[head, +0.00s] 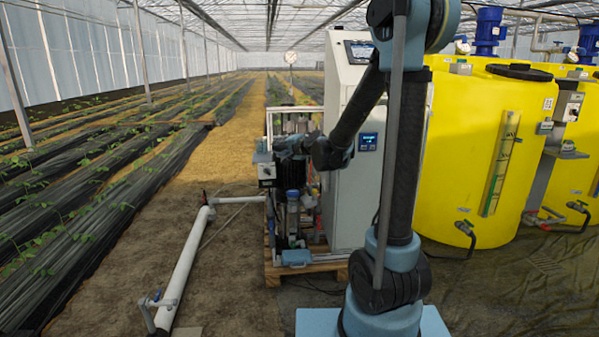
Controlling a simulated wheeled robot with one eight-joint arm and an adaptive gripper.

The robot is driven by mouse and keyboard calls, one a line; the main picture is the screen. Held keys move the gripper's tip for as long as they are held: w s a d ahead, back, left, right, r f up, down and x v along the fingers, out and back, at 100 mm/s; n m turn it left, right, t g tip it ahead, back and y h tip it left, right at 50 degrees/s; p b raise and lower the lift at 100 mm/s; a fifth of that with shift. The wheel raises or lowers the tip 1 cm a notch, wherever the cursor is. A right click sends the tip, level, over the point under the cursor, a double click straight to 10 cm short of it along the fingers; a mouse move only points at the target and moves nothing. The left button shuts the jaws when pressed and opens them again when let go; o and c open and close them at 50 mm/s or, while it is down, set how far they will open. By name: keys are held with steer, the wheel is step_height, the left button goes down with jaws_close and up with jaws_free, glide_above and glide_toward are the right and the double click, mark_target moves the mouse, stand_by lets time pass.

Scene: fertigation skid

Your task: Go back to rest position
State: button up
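My gripper (290,146) is at the end of my arm, in front of the fertigation skid (293,205), at the height of the skid's upper part. It is small and dark against dark pump parts, so its fingers cannot be told apart. I cannot tell whether it touches the skid or holds anything. My arm rises from its blue base, bends at the top of the picture and reaches down and to the left across the white control cabinet (345,215).
Yellow tanks (465,150) with blue motors (488,28) stand to the right. A white pipe (185,262) runs along the ground at left. A wooden pallet (320,270) lies under the skid. Crop rows (70,215) fill the left; a straw path (240,135) runs back between them.

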steer(key=s+d+f+n+g+h, duration=0.2)
steer(key=s+d+f, duration=0.3)
steer(key=s, duration=0.9)
steer(key=s+d+f+n+g+h, duration=0.3)
steer(key=s+d+f+g, duration=0.1)
steer(key=s+d, duration=0.8)
steer(key=s+d+f+n+g+h, duration=0.3)
steer(key=s+d+f, duration=0.4)
steer(key=s, duration=0.9)
steer(key=shift+s+d+g+h, duration=0.15)
steer(key=shift+d+g+h, duration=0.25)
steer(key=shift+d, duration=0.6)
